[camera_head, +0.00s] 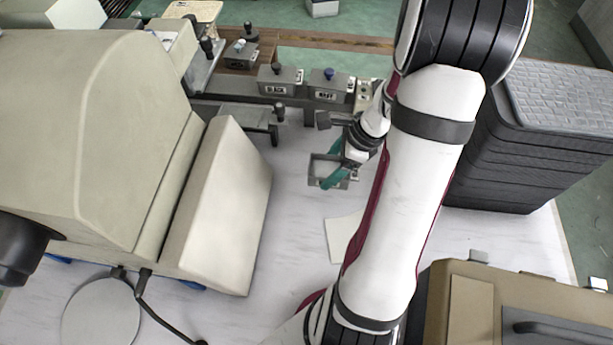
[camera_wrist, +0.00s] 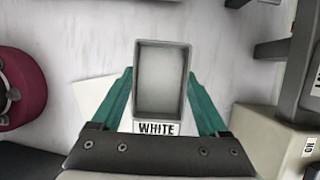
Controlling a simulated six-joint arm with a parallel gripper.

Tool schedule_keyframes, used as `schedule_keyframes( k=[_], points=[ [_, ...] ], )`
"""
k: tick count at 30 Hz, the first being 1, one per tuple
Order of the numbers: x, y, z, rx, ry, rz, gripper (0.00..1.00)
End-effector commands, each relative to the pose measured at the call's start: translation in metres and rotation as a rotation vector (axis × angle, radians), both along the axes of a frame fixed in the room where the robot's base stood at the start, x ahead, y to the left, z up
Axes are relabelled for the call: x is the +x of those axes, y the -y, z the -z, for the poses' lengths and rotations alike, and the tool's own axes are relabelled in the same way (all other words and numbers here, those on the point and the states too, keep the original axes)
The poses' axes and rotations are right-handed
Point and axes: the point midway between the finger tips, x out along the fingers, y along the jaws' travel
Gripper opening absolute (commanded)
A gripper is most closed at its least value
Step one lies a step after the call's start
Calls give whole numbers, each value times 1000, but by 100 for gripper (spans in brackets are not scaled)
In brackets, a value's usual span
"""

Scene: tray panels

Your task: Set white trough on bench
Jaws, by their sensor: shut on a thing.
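The white trough is a small grey open box with a label reading WHITE (camera_wrist: 160,78). In the wrist view it sits between the two teal fingers of my gripper (camera_wrist: 162,100), which are shut on its sides. The trough looks empty inside. In the head view the trough (camera_head: 322,170) shows beside the teal fingers of my gripper (camera_head: 338,172), partly hidden by them. The pale bench (camera_head: 300,225) lies beneath it. I cannot tell whether the trough touches the bench or hangs just above it.
A big cream machine (camera_head: 90,130) fills the left. Stacked dark trays (camera_head: 545,130) stand at right, a tan case (camera_head: 470,300) at front right. A pale sheet (camera_head: 342,238) lies on the bench.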

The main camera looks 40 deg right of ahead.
Motion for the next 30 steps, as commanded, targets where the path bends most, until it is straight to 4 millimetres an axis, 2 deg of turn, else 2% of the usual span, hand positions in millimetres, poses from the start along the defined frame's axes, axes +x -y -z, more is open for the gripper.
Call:
schedule_keyframes(
  k=[3, 7, 14, 24, 25, 28, 30],
  points=[
    [28, -17, 20, 1, -3, -6, 1],
    [44, -27, 31, 1, -1, -1, 1],
    [47, -28, 70, 2, -2, 3, 1],
    [48, -27, 75, 0, 0, 2, 1],
    [48, -27, 76, 1, -1, 2, 79],
    [47, -27, 75, 0, 0, 2, 97],
    [47, -27, 75, 0, 0, 2, 100]
  ],
)
